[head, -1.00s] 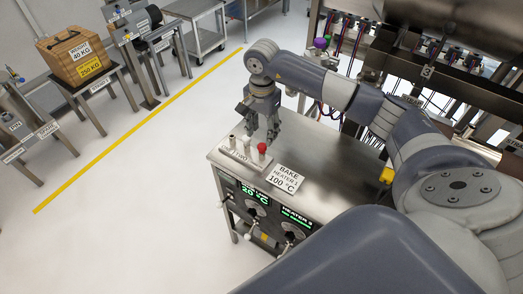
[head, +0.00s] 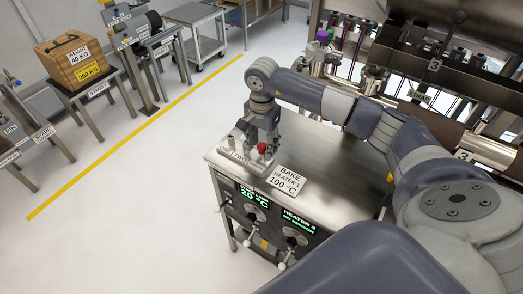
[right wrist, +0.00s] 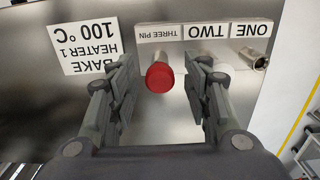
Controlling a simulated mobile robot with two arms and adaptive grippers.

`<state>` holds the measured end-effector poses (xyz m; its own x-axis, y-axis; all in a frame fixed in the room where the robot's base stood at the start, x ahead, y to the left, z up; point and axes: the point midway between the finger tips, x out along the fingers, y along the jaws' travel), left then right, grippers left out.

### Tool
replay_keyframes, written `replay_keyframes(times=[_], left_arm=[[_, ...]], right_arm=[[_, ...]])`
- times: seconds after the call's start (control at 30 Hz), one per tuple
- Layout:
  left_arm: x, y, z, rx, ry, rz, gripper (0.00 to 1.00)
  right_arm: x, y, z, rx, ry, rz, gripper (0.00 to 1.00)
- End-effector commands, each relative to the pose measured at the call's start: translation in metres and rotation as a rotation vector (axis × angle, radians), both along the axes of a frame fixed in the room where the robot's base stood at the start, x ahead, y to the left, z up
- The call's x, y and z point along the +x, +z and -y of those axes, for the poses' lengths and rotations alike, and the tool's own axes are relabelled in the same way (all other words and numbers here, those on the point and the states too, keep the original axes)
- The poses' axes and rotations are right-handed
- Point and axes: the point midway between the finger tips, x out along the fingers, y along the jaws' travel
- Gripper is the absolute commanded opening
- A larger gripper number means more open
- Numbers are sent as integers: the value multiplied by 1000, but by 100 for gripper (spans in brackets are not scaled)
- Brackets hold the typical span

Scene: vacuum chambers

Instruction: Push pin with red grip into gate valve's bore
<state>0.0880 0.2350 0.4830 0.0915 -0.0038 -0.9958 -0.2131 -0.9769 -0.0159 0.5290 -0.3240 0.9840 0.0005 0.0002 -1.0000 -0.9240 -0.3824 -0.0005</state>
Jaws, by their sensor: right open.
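The pin with the red grip (head: 262,148) stands in a labelled holder on top of the steel cabinet. In the right wrist view its round red end (right wrist: 160,77) faces the camera, in front of the label "THREE PIN". My right gripper (head: 263,141) points down over it. Its open fingers are on either side of the red grip, with a gap visible on each side in the wrist view. The pin's lower part is hidden. I cannot make out the gate valve or its bore for certain. My left gripper is not in view.
Two other pieces stand beside the pin at labels ONE (right wrist: 250,29) and TWO (right wrist: 207,31). A sign "BAKE HEATER 1 100 °C" (head: 287,180) lies on the cabinet top (head: 335,165). A wooden weight box (head: 75,62) and stands are left, beyond the yellow floor line.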

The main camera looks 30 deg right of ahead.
Motion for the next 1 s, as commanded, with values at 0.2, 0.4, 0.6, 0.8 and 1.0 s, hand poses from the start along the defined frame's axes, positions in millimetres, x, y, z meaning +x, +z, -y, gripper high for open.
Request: replay_keyframes(times=[0.2,0.4,0.6,0.8,1.0], left_arm=[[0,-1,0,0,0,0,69],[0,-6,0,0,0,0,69],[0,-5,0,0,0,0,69],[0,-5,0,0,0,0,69],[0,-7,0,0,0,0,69]], right_arm=[[0,-1,0,-1,0,0,45],[0,-1,1,-1,0,-1,45],[0,0,0,0,0,-1,45],[0,0,0,0,0,-1,45],[0,-1,0,0,0,0,45]])
